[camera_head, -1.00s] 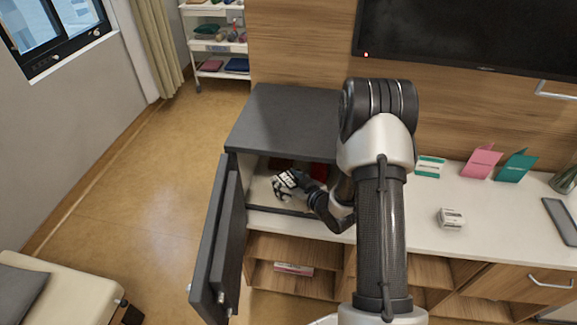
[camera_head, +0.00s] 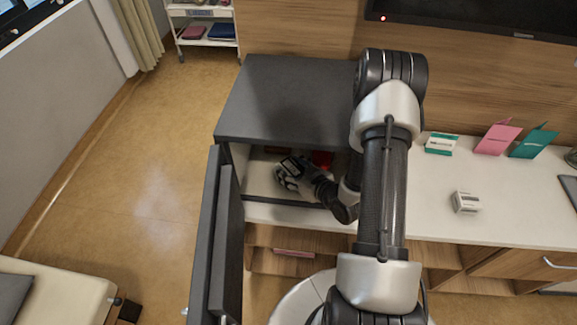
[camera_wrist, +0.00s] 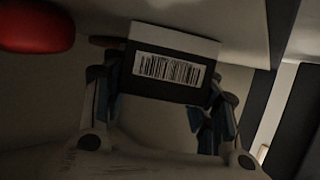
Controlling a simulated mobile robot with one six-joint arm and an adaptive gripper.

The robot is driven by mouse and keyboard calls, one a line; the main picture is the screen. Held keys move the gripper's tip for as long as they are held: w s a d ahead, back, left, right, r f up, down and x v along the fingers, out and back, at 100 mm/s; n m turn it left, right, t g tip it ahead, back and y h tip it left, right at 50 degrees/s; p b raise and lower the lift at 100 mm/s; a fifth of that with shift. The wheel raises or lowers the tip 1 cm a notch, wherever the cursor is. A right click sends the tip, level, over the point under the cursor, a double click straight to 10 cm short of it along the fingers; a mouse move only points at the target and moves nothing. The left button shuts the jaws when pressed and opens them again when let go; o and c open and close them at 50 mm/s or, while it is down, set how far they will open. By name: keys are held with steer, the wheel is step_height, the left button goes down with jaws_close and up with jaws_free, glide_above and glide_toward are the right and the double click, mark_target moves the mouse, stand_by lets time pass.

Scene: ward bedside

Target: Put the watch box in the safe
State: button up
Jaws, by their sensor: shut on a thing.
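The safe (camera_head: 292,95) is a dark grey box on the white counter, with its door (camera_head: 213,240) swung open at the left. My gripper (camera_head: 284,177) is inside the safe's opening, over its light floor. In the wrist view my gripper (camera_wrist: 160,105) has its fingers on both sides of the watch box (camera_wrist: 168,68), a black and white box with a barcode label, and is shut on it. In the head view the box is hard to tell from the dark fingers. I cannot tell whether the box touches the safe floor.
A red object (camera_wrist: 38,25) lies inside the safe beside the box; it also shows in the head view (camera_head: 322,158). A small white box (camera_head: 466,202), pink card (camera_head: 497,138) and teal card (camera_head: 534,142) stand on the counter to the right. Open shelves lie below.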

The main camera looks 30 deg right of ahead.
steer(key=shift+s+r, duration=0.15)
steer(key=shift+s, duration=0.05)
steer(key=shift+f, duration=0.2)
steer(key=o, duration=1.2)
steer(key=shift+r, duration=0.15)
steer(key=shift+s+r, duration=0.15)
steer(key=shift+s, duration=0.05)
steer(key=p+v, duration=0.3)
steer(key=v, duration=0.8)
steer(key=shift+s, duration=0.2)
